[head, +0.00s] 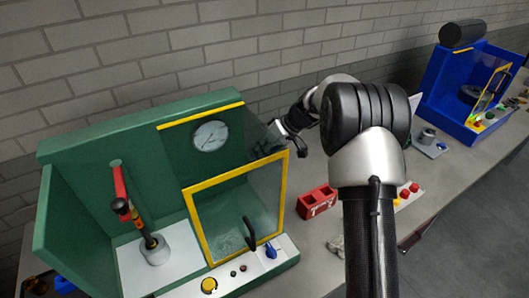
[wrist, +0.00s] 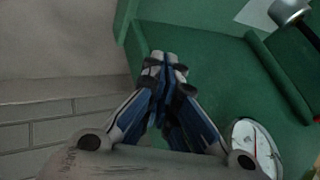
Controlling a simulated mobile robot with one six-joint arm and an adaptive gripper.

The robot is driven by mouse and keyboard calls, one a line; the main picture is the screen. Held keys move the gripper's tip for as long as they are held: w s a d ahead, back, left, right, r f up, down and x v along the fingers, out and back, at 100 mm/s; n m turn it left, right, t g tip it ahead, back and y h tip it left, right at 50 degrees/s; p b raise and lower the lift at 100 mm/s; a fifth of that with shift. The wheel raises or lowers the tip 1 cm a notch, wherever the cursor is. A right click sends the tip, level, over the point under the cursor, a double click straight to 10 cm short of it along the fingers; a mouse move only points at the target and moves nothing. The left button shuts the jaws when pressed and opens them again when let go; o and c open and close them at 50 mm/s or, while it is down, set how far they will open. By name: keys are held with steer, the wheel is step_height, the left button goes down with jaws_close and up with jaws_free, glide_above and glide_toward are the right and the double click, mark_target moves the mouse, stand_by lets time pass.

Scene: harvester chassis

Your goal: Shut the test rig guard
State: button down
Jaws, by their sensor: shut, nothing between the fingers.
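The green test rig (head: 75,170) stands on the bench at the left in the head view. Its guard (head: 234,171) is a clear pane in a yellow frame, with a bent black handle (head: 250,234) low at the front. The guard's lower edge appears close to the front ledge; I cannot tell whether a gap remains. My gripper (head: 267,151) is near the guard's upper right corner, partly hidden by the pane and frame. In the wrist view my gripper (wrist: 167,68) is shut and empty, above green rig surfaces, with the round gauge (wrist: 254,147) at lower right.
A red lever (head: 120,185) and a metal cylinder (head: 154,250) stand in the rig's left bay. Knobs, including a yellow one (head: 209,285), line the front ledge. A red box (head: 317,202) sits right of the rig. A blue rig (head: 440,85) stands farther right.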

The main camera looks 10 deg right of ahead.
steer(key=shift+a, duration=0.1)
steer(key=s+a+b, duration=0.3)
steer(key=a+b, duration=0.1)
steer(key=a, duration=0.7)
steer(key=s+a+b, duration=0.3)
steer(key=s+a, duration=0.1)
steer(key=a, duration=0.8)
steer(key=shift+s+b, duration=0.25)
steer(key=shift+b, duration=0.1)
